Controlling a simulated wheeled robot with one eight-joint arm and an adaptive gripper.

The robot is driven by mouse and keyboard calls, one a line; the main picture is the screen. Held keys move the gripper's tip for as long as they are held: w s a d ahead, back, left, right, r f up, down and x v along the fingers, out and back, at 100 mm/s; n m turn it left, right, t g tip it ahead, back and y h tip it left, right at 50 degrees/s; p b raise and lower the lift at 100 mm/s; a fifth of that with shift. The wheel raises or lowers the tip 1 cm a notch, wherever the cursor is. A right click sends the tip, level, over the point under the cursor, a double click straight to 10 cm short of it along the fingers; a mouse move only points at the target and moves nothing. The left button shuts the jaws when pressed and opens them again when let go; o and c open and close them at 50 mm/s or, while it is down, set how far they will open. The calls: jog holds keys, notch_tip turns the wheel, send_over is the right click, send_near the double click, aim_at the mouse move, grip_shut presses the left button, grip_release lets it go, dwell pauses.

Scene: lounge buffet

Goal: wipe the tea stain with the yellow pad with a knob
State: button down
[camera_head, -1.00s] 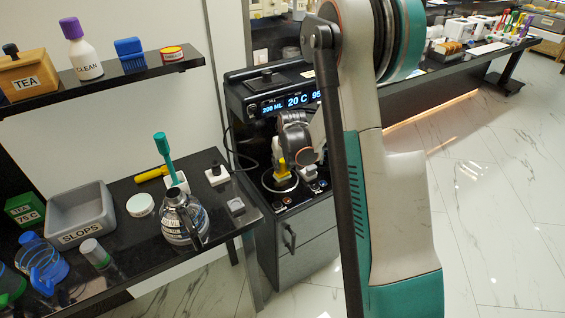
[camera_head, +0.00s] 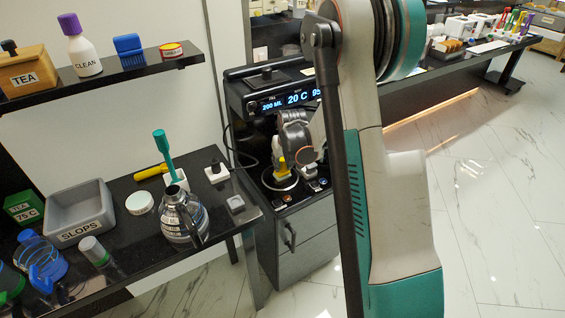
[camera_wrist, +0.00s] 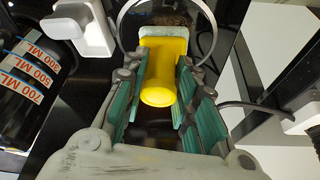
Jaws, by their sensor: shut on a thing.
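The yellow pad with a knob (camera_wrist: 166,65) is in my gripper (camera_wrist: 158,112), whose green-lined fingers close on its yellow knob from both sides. The pad's pale lower layer shows at its far edge in the wrist view. A brown patch (camera_wrist: 172,19), which looks like the tea stain, lies just beyond the pad inside a metal ring (camera_wrist: 124,30). The pad covers part of that area, and I cannot tell whether it touches the surface. In the head view the yellow pad (camera_head: 282,165) is small, at the ring under the drink machine, partly hidden by my gripper.
The drink machine (camera_head: 262,92) stands over the ring, with a white-and-grey switch block (camera_head: 308,172) close to its right. A black counter (camera_head: 132,184) at left holds a glass jug (camera_head: 183,216) and a grey slops bin (camera_head: 80,228).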

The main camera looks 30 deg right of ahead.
jog(key=shift+f+b, duration=0.45)
jog(key=shift+f, duration=0.15)
jog(key=shift+s, duration=0.1)
jog(key=shift+s+a+r, duration=0.15)
jog(key=shift+s+a, duration=0.05)
jog(key=shift+s, duration=0.15)
jog(key=shift+w, duration=0.1)
jog(key=shift+w, duration=0.75)
jog(key=shift+d, duration=0.1)
